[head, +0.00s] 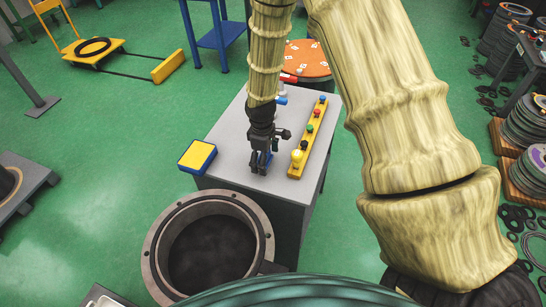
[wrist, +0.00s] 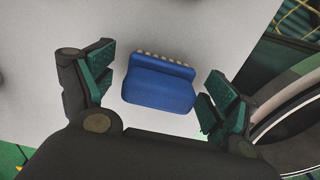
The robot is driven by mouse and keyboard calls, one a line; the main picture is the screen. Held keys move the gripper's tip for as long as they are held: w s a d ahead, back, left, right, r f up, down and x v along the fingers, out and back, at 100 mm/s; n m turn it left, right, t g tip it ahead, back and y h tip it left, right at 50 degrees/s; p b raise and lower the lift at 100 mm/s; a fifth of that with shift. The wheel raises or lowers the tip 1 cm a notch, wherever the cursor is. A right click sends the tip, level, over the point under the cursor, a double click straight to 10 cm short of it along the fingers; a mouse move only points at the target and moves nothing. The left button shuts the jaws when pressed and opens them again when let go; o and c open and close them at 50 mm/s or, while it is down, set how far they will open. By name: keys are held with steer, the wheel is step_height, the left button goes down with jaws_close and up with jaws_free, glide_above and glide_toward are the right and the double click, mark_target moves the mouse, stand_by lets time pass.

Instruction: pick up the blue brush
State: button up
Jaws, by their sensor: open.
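The blue brush (wrist: 158,84) lies on the grey table top (wrist: 40,30) in the wrist view, with a row of pale bristle tufts along its upper edge. My gripper (wrist: 155,92) is open, one green-padded finger to the left of the brush and one to the right. There is a gap on both sides, and neither finger appears to touch it. In the head view my gripper (head: 262,168) points down at the table, low over its top. A bit of the blue brush (head: 264,159) shows between the fingers; the rest is hidden.
A yellow strip with coloured knobs (head: 314,137) lies right of my gripper on the table. A yellow-topped blue box (head: 198,156) is at the table's left edge. A large flanged cylinder (head: 155,250) stands in front. White and red-and-white items lie behind my arm.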

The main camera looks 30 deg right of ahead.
steer(key=shift+d+f, duration=0.15)
steer(key=shift+d, duration=0.15)
steer(key=shift+a+r, duration=0.2)
steer(key=shift+a, duration=0.25)
steer(key=c, duration=0.9)
steer(key=shift+d, duration=0.1)
steer(key=c, duration=0.3)
steer(key=shift+d+f, duration=0.1)
steer(key=shift+d, duration=0.05)
steer(key=shift+r+b, duration=0.45)
steer(key=shift+r, duration=0.3)
steer(key=shift+r+b, duration=0.3)
steer(key=shift+r, duration=0.6)
steer(key=s+r+b, duration=0.1)
steer(key=s+b, duration=0.2)
steer(key=s, duration=1.3)
steer(key=shift+d+r, duration=0.2)
steer(key=shift+r, duration=0.15)
